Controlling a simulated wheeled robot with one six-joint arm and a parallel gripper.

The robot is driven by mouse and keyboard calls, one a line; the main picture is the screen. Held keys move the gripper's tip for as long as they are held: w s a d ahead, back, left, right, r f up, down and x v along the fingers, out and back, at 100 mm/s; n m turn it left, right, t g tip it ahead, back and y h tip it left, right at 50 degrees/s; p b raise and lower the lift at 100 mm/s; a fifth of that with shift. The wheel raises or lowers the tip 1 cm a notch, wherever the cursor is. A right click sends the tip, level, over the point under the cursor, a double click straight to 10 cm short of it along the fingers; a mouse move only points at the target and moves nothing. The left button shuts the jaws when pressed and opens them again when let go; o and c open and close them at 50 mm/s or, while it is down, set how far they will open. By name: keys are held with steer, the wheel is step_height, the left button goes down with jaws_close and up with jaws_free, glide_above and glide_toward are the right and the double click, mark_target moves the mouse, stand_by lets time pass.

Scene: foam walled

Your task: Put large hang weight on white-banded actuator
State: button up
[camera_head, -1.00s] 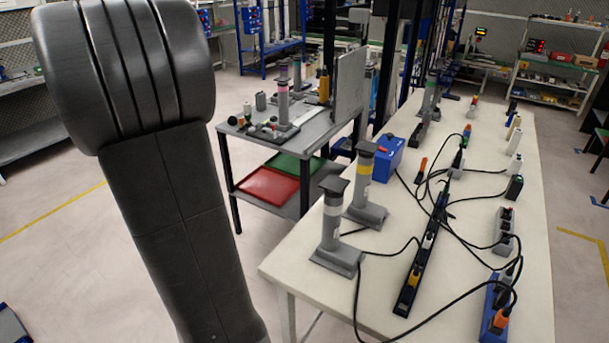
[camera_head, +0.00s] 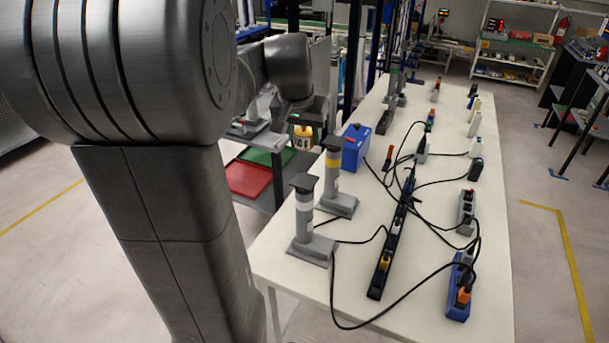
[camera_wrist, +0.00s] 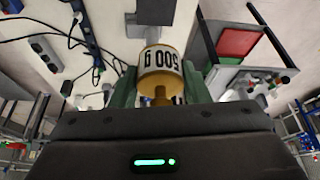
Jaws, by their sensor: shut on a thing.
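The white-banded actuator (camera_head: 304,222) stands upright at the front left of the white table, a grey column with a dark square top and a grey foot. My gripper (camera_head: 303,124) is shut on the large hang weight (camera_head: 302,140), a brass-yellow cylinder with a white label. In the wrist view the weight (camera_wrist: 160,70) sits between the fingers, and its label reads 500 g. The weight hangs behind and above the white-banded actuator, just left of the yellow-banded actuator's top, apart from the white-banded one. A dark square top on a grey column shows beyond the weight in the wrist view; I cannot tell whose.
The yellow-banded actuator (camera_head: 333,176) stands close behind the white-banded one. A blue box (camera_head: 356,148) is behind it. A power strip (camera_head: 391,245) and loose black cables cross the table. A side table with a red tray (camera_head: 249,178) and green tray stands left.

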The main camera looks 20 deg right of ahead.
mark_target(306, 177)
step_height(306, 177, down, 10)
steer(key=shift+r+p, duration=0.2)
steer(key=shift+p, duration=0.25)
steer(key=shift+f, duration=0.2)
steer(key=o, duration=1.3)
steer(key=shift+o, duration=0.2)
steer(key=shift+r, duration=0.45)
steer(key=b+v, duration=0.1)
steer(key=v, duration=1)
steer(key=shift+r, duration=0.2)
steer(key=shift+s, duration=0.1)
